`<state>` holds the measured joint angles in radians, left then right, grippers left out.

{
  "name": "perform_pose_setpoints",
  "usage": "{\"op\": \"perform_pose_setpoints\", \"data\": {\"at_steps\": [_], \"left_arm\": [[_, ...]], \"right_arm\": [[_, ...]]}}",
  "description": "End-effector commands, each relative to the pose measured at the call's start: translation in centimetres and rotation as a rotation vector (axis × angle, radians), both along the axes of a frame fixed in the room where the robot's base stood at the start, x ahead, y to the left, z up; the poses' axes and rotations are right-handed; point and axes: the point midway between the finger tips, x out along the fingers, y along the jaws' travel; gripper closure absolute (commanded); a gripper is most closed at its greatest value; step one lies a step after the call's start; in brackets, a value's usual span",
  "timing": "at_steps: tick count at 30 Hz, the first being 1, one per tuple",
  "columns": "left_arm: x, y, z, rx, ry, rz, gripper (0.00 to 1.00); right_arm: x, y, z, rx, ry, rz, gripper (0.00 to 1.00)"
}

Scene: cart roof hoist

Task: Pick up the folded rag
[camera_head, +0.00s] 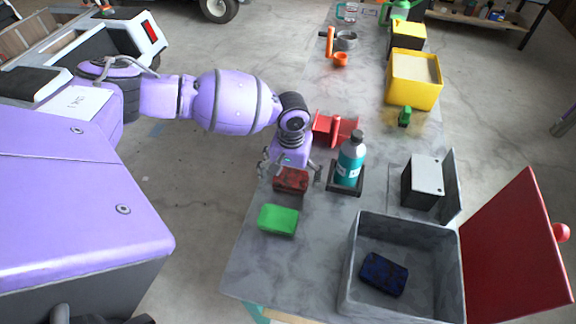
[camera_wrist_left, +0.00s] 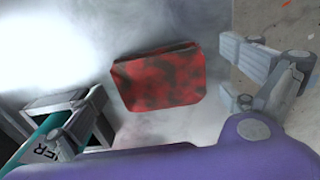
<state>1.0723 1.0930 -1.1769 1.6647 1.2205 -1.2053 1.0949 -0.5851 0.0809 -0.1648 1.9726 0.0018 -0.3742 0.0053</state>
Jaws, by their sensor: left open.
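A red folded rag with dark stains (camera_head: 290,181) lies flat on the grey bench top, near its left edge. In the left wrist view the rag (camera_wrist_left: 160,77) lies between and beyond the finger tips, with clear bench around it. My left gripper (camera_head: 290,172) is open and empty, pointing down just over the rag, with one finger to each side of it. I see no finger touching the rag. My right gripper is in neither view.
A teal bottle (camera_head: 351,160) in a dark holder stands close right of the gripper. A red bracket (camera_head: 335,128) is behind, a green block (camera_head: 279,220) in front. A grey bin (camera_head: 354,262) holding a dark blue cloth-like piece (camera_head: 384,275) stands front right.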

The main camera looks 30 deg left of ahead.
Motion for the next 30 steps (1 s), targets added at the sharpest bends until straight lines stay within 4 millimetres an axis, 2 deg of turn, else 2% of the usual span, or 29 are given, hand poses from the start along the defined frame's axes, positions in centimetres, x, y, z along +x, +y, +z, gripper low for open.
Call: {"op": "perform_pose_setpoints", "data": {"at_steps": [2, 13, 23, 26, 30], "left_arm": [[0.0, 0.0, 0.1, 0.000, -0.001, 0.000, 0.00], [0.0, 0.0, 0.1, 0.000, -0.001, 0.000, 0.48], [0.1, 0.0, 0.5, 0.000, -0.002, 0.001, 0.48], [0.2, 0.1, 1.3, 0.001, -0.003, 0.001, 0.48], [0.2, 0.0, 3.3, -0.001, -0.005, 0.000, 0.48]], "right_arm": [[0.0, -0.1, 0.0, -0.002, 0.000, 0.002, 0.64], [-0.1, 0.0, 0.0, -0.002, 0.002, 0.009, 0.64], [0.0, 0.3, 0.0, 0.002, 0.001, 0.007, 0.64], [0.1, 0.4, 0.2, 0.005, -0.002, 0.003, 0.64], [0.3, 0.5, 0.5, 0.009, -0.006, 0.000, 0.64]]}}
